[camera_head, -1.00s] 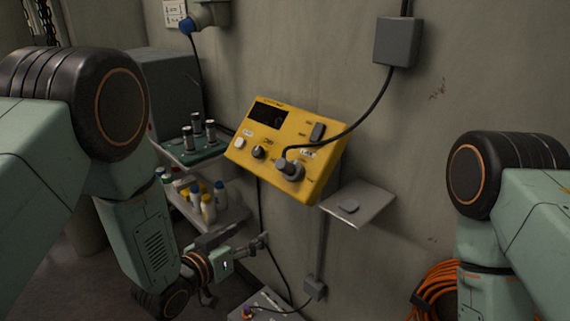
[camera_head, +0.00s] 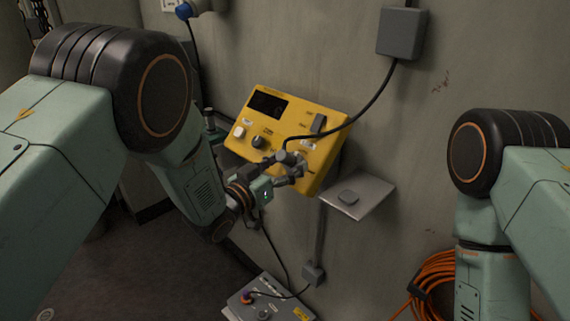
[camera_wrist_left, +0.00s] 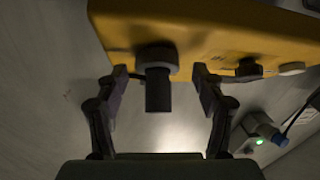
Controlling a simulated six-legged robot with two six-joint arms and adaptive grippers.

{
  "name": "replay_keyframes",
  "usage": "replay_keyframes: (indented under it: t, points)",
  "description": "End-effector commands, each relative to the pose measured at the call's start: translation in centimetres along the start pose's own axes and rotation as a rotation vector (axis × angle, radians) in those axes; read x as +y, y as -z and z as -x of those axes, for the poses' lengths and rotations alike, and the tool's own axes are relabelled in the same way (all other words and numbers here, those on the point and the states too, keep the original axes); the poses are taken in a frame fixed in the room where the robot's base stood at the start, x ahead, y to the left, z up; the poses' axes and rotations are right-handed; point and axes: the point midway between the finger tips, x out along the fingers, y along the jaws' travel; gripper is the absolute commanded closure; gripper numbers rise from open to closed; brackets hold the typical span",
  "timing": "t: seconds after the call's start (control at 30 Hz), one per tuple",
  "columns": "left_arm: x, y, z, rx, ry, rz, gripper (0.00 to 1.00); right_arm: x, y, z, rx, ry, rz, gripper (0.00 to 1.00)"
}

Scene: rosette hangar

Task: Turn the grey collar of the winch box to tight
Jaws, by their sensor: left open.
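The winch box (camera_head: 292,117) is a yellow panel on the wall, tilted in the head view, with a dark display, knobs and a switch. Its grey collar (camera_wrist_left: 157,58) is a round ring on the box face in the left wrist view, with a dark cylindrical plug (camera_wrist_left: 158,92) standing out of it. In the head view, the collar is partly hidden by my left gripper (camera_head: 291,171). In the wrist view my left gripper (camera_wrist_left: 160,80) is open, one finger on each side of the plug, with gaps showing. My right gripper is out of view.
A black cable (camera_head: 362,112) runs from the plug to a grey wall box (camera_head: 402,33). A small metal shelf (camera_head: 371,197) juts out right of the winch box. A grey control box (camera_head: 268,300) stands below. Orange cable (camera_head: 432,276) hangs at the lower right.

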Motion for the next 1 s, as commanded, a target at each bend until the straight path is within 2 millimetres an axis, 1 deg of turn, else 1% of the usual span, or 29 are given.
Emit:
replay_keyframes:
  t: [0.27, 0.3, 0.9, 0.93, 1.0]
  points:
    - [-0.08, -0.05, -0.42, -0.001, -0.001, 0.0, 0.31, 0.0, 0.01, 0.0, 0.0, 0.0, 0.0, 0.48]
    - [-0.09, -0.04, -0.42, -0.001, -0.001, 0.0, 0.33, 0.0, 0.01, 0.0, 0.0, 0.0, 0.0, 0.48]
    - [-0.07, 0.04, -0.43, 0.0, -0.002, -0.001, 0.84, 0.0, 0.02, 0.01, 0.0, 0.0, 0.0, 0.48]
    - [-0.06, 0.04, -0.43, 0.001, -0.002, -0.001, 0.85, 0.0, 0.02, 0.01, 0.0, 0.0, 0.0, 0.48]
    - [-0.06, 0.05, -0.44, 0.001, -0.003, -0.002, 0.85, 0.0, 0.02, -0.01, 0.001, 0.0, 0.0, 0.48]
